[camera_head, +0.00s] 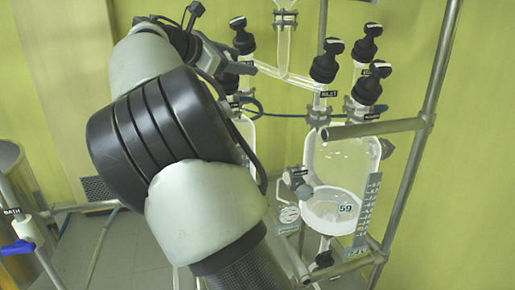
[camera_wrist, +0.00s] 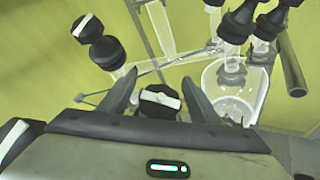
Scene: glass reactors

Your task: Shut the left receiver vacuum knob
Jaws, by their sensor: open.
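My gripper (camera_wrist: 162,88) is open in the wrist view, its two dark fingers spread on either side of a black knob (camera_wrist: 160,99) with a white bar. The bar lies nearly crosswise in the picture, slightly tilted. I see no clear contact, and the palm hides the knob's lower part. No label shows on it, so I cannot confirm it is the left receiver vacuum knob. In the head view my gripper (camera_head: 222,62) is at the left group of knobs, partly hidden by my arm. The left glass receiver (camera_head: 243,130) is mostly hidden behind my arm.
Another black knob (camera_wrist: 88,28) stands at the upper left of the wrist view. The right receiver (camera_head: 338,165), marked 59, has several black knobs (camera_head: 325,66) above it. Metal frame tubes (camera_head: 420,130) stand at right. A blue-handled valve (camera_head: 18,247) is at lower left.

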